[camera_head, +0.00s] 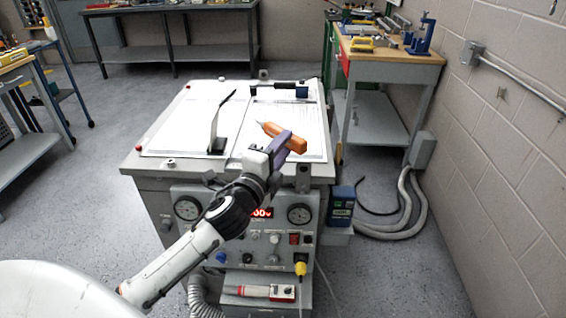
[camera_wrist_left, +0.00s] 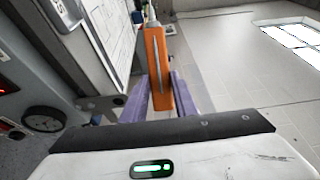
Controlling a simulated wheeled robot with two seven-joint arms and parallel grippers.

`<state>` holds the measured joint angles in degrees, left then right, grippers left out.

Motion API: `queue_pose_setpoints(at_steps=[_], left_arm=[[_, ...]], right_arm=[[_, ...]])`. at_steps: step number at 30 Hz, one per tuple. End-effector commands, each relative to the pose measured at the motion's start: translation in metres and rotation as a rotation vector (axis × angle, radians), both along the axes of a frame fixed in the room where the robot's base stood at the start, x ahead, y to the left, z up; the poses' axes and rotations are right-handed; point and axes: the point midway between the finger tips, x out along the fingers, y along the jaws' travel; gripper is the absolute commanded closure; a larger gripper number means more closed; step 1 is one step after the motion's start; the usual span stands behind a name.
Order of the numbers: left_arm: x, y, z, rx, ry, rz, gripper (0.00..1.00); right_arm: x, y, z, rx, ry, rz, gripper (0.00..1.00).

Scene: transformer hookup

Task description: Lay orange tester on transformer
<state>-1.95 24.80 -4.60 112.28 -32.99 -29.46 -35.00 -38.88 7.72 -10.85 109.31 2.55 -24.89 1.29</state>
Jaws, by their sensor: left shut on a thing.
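The orange tester (camera_head: 296,142) is held in my left gripper (camera_head: 280,146), above the right front part of the transformer's flat top. Its thin pointed tip extends toward the upper left in the head view. In the left wrist view, the tester (camera_wrist_left: 156,70) stands between the two purple fingers of my left gripper (camera_wrist_left: 158,98), which are shut on it. The transformer (camera_head: 180,132) is a grey cabinet with white sheets on its top and gauges on its front. I cannot tell the exact gap between tester and top. My right gripper is not in view.
A workbench (camera_head: 392,58) with tools stands at the right back.

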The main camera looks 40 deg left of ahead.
Motion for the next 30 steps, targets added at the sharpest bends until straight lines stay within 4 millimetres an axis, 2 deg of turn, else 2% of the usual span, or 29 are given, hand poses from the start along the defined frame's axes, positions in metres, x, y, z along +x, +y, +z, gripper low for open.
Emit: queue_pose_setpoints(at_steps=[9, 17, 26, 27, 30], left_arm=[[0.000, 0.000, -0.038, -0.001, 0.000, 0.000, 0.96], [0.000, 0.000, -0.037, 0.001, -0.002, -0.001, 0.96], [0.000, 0.000, -0.047, 0.001, -0.002, -0.001, 0.96], [0.000, 0.000, -0.048, 0.001, 0.000, 0.000, 0.72], [0.000, 0.000, -0.047, 0.001, 0.000, 0.000, 0.55]], right_arm=[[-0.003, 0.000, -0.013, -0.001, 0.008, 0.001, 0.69], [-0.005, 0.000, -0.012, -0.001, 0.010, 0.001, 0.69], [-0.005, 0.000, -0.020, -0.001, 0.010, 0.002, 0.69], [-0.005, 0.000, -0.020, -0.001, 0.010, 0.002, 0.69], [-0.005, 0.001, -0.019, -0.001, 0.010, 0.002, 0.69]])
